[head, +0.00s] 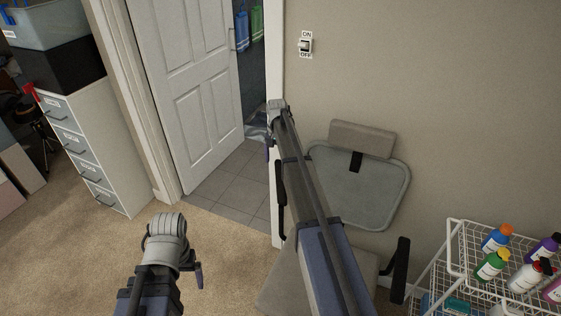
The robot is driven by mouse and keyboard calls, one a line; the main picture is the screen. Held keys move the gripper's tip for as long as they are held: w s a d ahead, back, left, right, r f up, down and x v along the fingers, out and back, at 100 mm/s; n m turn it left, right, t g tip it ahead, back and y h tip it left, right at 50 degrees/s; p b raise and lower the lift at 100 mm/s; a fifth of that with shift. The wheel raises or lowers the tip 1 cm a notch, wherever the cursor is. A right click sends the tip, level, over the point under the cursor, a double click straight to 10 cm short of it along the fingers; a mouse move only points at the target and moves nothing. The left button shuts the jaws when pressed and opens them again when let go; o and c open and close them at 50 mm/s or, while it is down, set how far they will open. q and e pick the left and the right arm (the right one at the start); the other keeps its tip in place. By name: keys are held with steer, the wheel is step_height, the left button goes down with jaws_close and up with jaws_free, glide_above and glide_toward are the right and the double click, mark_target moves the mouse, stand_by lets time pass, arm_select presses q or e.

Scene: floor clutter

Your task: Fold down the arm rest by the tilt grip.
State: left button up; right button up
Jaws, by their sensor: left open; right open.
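A folding seat hangs on the wall. It has a grey backrest (385,190), a headrest pad (362,138) and a lower seat (285,287), partly hidden by my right arm. A dark bar, apparently an arm rest (400,270), stands nearly upright at the right of the seat. A similar dark upright bar (281,200) shows left of the backrest, beside my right arm. I cannot tell which part is the tilt grip. My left gripper (172,250) is open at the lower left, over the carpet, apart from the seat. My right gripper (273,125) is open near the door frame, its fingers hard to see.
A white wire rack (455,250) with several bottles stands at the lower right, close to the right arm rest. A white door (187,85) stands open onto a tiled floor. A filing cabinet (92,150) is at the left. Carpet (90,260) is clear at lower left.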

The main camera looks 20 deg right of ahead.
steer(key=shift+w+d+m, duration=0.3)
steer(key=shift+w+d, duration=0.3)
steer(key=shift+d, duration=0.35)
steer(key=shift+f, duration=0.1)
steer(key=b, duration=0.8)
glide_above(281, 184)
step_height(281, 184, down, 8)
steer(key=r, duration=0.1)
steer(key=shift+w+f, duration=0.2)
steer(key=shift+w, duration=0.15)
jaws_close()
